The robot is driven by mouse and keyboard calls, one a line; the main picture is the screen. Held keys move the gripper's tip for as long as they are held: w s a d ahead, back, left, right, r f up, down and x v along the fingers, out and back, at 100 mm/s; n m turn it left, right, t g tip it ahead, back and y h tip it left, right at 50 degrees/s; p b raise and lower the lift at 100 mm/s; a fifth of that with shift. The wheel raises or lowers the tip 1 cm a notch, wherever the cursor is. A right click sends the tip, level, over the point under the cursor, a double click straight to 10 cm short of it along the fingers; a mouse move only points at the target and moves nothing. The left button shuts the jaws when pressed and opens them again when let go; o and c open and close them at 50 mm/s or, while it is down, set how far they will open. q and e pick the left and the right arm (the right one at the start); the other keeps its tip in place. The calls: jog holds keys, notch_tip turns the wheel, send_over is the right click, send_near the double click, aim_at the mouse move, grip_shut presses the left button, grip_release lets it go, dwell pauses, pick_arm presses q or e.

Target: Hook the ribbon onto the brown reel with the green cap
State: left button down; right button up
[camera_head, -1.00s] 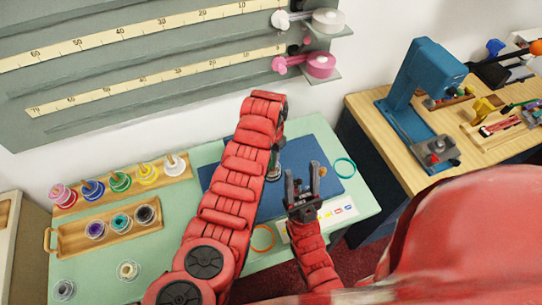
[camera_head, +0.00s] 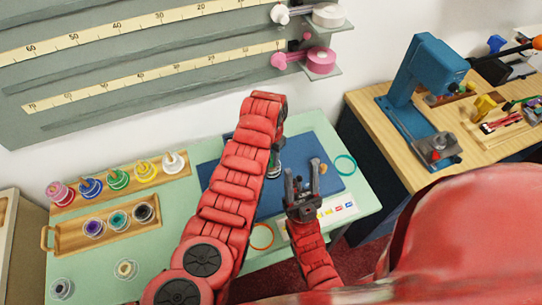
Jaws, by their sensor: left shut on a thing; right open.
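My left gripper (camera_head: 274,163) is partly hidden behind my own red arm, over the blue mat (camera_head: 328,190). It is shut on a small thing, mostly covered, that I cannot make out. My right gripper (camera_head: 303,187) is open and empty, fingers up, at the mat's front edge. A small brown thing (camera_head: 323,168) lies on the mat behind it. A row of reels stands on a wooden rack at the left, among them a green one (camera_head: 118,179). I cannot make out a brown reel with a green cap. A pink ribbon roll (camera_head: 320,60) sits on the wall board.
A wooden tray (camera_head: 68,240) holds purple, teal and black reels. Two pale reels (camera_head: 126,269) stand at the front left. A teal ring (camera_head: 345,165) and an orange ring (camera_head: 262,237) lie near the mat. A blue press (camera_head: 425,75) stands on the wooden bench at right.

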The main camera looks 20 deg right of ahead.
pick_arm(q)
jog(key=shift+f, duration=0.4)
jog(key=c, duration=0.6)
grip_release()
jog(key=shift+o, duration=0.2)
jog(key=shift+r, duration=0.1)
jog(key=shift+r+p, duration=0.95)
jog(key=shift+r, duration=2.5)
